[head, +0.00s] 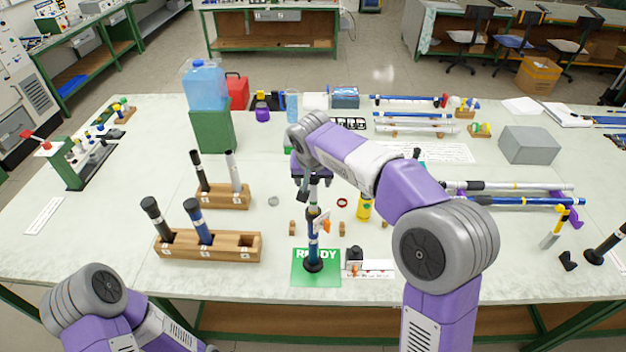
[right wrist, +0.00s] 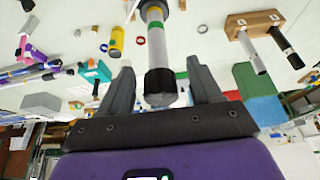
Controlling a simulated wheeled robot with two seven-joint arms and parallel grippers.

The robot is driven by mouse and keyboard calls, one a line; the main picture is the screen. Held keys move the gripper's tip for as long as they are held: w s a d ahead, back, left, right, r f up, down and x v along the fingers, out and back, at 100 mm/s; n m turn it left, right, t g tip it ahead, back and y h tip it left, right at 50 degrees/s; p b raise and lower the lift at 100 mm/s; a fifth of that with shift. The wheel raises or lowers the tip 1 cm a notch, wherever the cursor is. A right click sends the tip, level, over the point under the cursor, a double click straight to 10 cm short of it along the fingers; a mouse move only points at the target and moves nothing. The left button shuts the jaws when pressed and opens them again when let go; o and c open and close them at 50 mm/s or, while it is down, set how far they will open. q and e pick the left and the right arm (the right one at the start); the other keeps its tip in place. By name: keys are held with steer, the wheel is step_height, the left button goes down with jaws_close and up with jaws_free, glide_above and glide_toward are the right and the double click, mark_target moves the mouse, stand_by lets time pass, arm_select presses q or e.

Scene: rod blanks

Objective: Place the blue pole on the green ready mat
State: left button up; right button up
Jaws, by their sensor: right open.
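A blue pole (head: 314,247) with a black foot and pale upper part stands upright on the green ready mat (head: 332,280). My right gripper (head: 312,180) is at the pole's top end, its jaws open. In the right wrist view, the pole's black-capped end (right wrist: 160,88) lies between the two spread fingers (right wrist: 159,66), with a visible gap on both sides. A green band shows further along the pole. My left arm shows at the lower left of the head view, but its gripper is out of frame.
A wooden rack (head: 243,240) with dark-topped rods stands left of the mat, a smaller rack (head: 223,200) behind it. A yellow cylinder (head: 364,207) stands behind. The table's front edge lies just before the mat.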

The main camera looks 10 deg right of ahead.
steer(key=v, duration=1.1)
steer(key=shift+p, duration=0.45)
